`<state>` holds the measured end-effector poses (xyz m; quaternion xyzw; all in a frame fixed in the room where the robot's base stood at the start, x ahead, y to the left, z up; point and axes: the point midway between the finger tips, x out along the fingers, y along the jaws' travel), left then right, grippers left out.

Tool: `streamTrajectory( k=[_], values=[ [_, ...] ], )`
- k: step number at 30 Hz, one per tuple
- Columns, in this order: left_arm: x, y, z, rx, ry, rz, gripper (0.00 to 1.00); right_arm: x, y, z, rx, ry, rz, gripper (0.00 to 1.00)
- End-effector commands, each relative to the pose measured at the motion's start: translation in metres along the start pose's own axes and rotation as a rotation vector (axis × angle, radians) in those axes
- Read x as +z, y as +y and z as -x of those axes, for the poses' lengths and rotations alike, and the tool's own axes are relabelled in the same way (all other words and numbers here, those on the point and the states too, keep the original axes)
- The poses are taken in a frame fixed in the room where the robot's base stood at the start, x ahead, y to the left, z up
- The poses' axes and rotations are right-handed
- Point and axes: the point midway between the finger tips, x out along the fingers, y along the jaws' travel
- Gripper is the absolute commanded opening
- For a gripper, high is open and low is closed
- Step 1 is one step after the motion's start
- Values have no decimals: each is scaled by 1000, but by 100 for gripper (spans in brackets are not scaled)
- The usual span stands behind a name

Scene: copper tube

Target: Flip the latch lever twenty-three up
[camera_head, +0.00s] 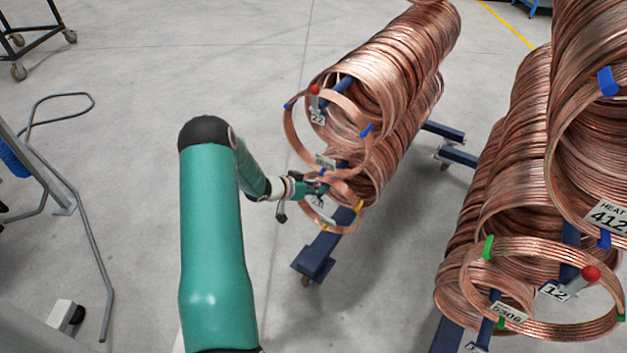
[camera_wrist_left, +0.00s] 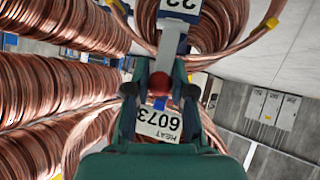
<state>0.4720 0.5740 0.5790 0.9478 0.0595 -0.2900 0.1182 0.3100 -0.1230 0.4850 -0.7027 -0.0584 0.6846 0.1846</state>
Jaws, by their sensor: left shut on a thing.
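My left gripper (camera_head: 318,188) reaches in from the left to the lower coil of the middle rack. In the left wrist view its jaws (camera_wrist_left: 160,88) are shut on the red knob (camera_wrist_left: 160,82) of a grey latch lever (camera_wrist_left: 169,42). The lever runs from the knob to a white number plate (camera_wrist_left: 180,8), which is upside down and cut off at the frame's top. In the head view the gripper hides most of this lever. The lever with plate 22 (camera_head: 318,119) and a red knob (camera_head: 314,89) is just above.
Copper coils (camera_head: 385,75) fill the middle rack, whose blue foot (camera_head: 313,257) stands on the floor. Another coil rack stands at right, with lever 12 (camera_head: 572,284). A tag reading HEAT 6073 (camera_wrist_left: 159,125) hangs near my jaws. Open floor (camera_head: 110,120) lies at left.

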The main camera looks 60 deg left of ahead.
Motion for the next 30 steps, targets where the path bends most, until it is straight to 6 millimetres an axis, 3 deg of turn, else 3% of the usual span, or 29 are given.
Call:
streamTrajectory(
  k=[15, 16, 20, 30],
  values=[
    [-2, 0, -2, 0, -21, 6, 0, 0, -3, 7, 0, 0, 0, 39],
    [-2, 0, -2, 0, -21, 6, 24, 0, -3, 7, 0, 0, 0, 39],
    [-2, 0, -2, 0, -21, 6, 46, 0, -3, 7, 0, 0, 0, 39],
    [-1, 0, -1, 0, -23, 6, 49, 0, -3, 8, 0, 0, 0, 39]
  ],
)
